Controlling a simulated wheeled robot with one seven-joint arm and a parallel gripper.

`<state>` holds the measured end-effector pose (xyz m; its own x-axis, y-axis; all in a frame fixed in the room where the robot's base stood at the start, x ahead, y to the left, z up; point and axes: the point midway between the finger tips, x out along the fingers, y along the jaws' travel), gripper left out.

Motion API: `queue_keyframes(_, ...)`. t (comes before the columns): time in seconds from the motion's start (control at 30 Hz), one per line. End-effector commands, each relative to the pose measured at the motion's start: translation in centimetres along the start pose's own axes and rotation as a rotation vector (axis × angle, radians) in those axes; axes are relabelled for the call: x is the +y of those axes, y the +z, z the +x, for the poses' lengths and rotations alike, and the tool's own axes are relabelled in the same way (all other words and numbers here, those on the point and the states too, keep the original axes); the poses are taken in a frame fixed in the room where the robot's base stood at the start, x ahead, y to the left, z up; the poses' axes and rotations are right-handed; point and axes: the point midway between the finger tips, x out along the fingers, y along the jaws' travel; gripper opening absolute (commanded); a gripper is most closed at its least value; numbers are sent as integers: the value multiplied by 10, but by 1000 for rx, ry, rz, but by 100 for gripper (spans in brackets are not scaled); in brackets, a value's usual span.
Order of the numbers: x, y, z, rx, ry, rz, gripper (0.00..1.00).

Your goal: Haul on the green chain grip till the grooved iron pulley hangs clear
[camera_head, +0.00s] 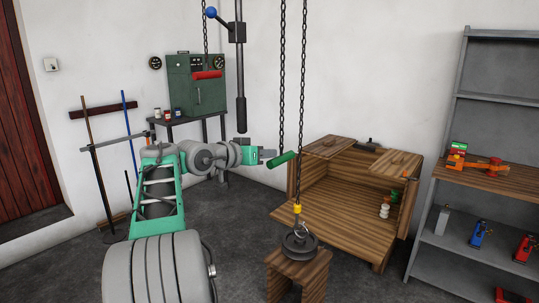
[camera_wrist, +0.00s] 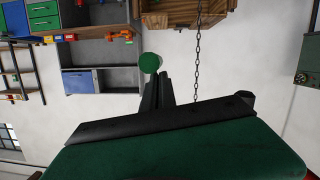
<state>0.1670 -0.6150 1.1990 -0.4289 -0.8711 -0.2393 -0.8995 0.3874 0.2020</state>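The green chain grip (camera_head: 282,159) is a short bar, slanted in the head view, hanging from a dark chain. My gripper (camera_head: 267,155) is at its left end; they touch or nearly touch. In the wrist view the grip shows as a round green end (camera_wrist: 149,62) at the tips of my dark fingers (camera_wrist: 158,80). The fingers look close together, but whether they clasp the grip is unclear. The grooved iron pulley (camera_head: 300,245) hangs on a hook with a yellow block (camera_head: 297,209) and appears to rest on a wooden stool (camera_head: 298,270).
The load chain (camera_head: 302,100) runs up from the yellow block, beside the grip's chain. A wooden bench (camera_head: 330,212) stands behind, a grey shelf (camera_head: 480,240) at right, a green cabinet (camera_head: 205,95) behind my arm. A dark pole (camera_head: 240,70) with a blue knob hangs above my arm.

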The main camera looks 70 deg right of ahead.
Motion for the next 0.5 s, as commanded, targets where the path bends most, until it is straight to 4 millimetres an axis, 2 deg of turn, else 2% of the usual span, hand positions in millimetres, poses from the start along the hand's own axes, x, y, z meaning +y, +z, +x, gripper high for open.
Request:
queue_keyframes(0.03, -2, -10, -12, 3, -7, 0, 0)
queue_keyframes(0.3, -2, -8, -78, 9, -11, 5, 0)
queue_keyframes(0.5, 0, -9, -102, 9, -6, 8, 0)
